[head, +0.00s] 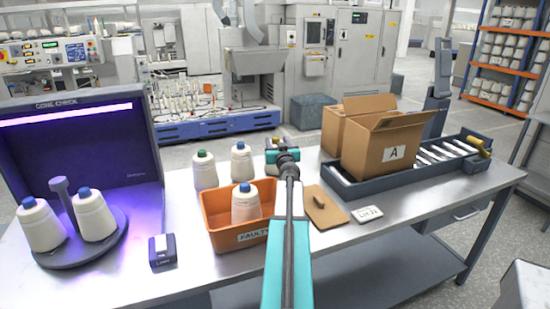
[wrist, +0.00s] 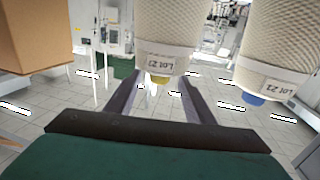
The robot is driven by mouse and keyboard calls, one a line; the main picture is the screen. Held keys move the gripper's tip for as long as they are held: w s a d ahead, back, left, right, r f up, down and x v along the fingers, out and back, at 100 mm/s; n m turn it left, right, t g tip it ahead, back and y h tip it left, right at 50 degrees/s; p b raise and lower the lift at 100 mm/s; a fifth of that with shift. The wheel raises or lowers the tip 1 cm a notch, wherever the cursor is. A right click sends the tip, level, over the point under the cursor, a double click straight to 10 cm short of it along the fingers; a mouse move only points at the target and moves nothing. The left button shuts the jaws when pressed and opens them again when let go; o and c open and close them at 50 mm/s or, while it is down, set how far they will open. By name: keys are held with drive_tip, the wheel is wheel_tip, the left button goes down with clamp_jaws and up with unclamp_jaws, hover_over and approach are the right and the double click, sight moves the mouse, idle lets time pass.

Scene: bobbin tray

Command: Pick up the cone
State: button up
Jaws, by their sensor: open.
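Several white yarn cones are in the head view, and which one is meant cannot be told. One cone (head: 241,164) stands behind the orange bin, just left of my gripper (head: 283,155). A green-tipped cone (head: 204,172) stands left of it. A blue-tipped cone (head: 245,204) stands in the bin. Two blue-tipped cones (head: 40,226) (head: 94,216) stand on the dark round stand. In the wrist view, which looks upside down, a yellow-tipped cone (wrist: 167,30) shows between my open, empty fingers (wrist: 157,82). A blue-tipped cone (wrist: 275,40) shows right of it.
The orange bin (head: 253,236) marked FAULTY sits at the table's (head: 190,278) middle. A lit check booth (head: 75,125) is at left, beside a small dark label box (head: 162,250). Right are a brown board (head: 322,213), a lot card (head: 367,214) and cardboard box A (head: 372,150) on a roller tray (head: 400,181).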

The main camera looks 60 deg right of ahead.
sight(275, 137)
drive_tip(key=shift+w+d, duration=0.5)
drive_tip(key=shift+d, duration=0.05)
drive_tip(key=shift+p+x, duration=0.9)
drive_tip(key=shift+x, duration=1.9)
clamp_jaws()
